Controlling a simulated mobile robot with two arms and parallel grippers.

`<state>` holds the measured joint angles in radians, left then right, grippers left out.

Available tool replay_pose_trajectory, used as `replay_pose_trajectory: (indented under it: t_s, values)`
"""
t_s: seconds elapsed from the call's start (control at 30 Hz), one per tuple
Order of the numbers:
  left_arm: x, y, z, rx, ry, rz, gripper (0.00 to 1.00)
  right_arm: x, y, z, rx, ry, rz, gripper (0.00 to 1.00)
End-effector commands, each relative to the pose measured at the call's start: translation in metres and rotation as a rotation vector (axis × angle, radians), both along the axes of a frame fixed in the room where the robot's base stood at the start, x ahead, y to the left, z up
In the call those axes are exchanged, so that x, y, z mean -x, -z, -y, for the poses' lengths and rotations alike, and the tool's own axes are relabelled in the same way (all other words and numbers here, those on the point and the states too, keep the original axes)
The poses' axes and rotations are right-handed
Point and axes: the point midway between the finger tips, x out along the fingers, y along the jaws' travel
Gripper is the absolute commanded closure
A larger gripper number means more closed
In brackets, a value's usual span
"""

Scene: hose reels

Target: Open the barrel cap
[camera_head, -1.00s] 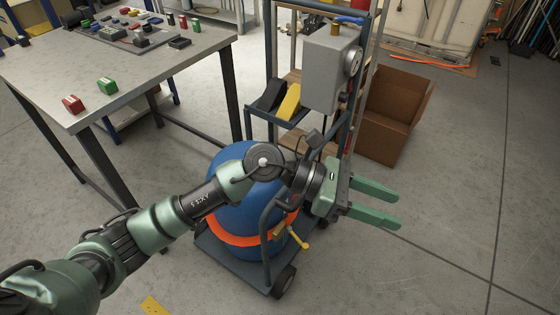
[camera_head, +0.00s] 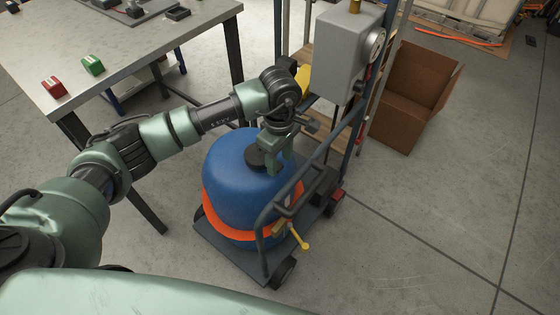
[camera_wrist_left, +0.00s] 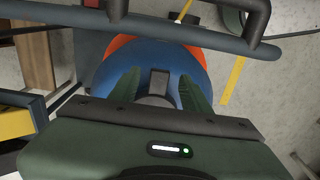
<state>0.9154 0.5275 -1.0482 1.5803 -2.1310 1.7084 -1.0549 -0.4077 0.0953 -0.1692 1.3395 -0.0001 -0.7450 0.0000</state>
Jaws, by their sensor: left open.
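The blue barrel (camera_head: 235,175) with an orange band stands upright on a cart. Its dark cap (camera_head: 257,160) sits on top, partly covered by my left gripper. My left gripper (camera_head: 276,165) points down over the cap and is open. In the left wrist view, the cap's raised dark grip (camera_wrist_left: 159,80) shows between the two green fingers (camera_wrist_left: 158,88), with a gap on each side. Whether a finger touches the cap cannot be told. My right gripper is not in view.
The cart's bent handle rail (camera_head: 310,165) rises close beside the gripper. A grey box (camera_head: 343,50) is mounted on the frame behind. A work table (camera_head: 150,60) stands at the left, an open cardboard box (camera_head: 415,100) at the right. Floor at the right is clear.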

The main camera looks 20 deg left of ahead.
Motion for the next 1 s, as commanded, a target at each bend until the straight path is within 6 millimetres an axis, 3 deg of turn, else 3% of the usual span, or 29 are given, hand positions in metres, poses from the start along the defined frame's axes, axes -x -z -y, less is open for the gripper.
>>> replay_pose_trajectory:
  t_s: [0.13,0.4,0.43,0.6,1.0]
  values:
    - [0.0004,0.0119,0.0009,0.003,0.001,0.000,0.53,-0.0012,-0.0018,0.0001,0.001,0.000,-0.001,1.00]
    - [0.0000,0.0137,0.0007,0.003,0.001,0.001,0.53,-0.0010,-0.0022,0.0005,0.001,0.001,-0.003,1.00]
    - [0.0000,0.0137,0.0007,0.003,0.001,0.001,0.55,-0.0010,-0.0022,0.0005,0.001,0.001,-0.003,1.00]
    - [0.0001,0.0136,0.0008,0.003,0.001,0.001,1.00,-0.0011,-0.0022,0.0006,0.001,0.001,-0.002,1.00]
    - [0.0000,0.0135,0.0007,0.003,0.000,0.001,1.00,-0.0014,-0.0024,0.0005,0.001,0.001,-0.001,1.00]
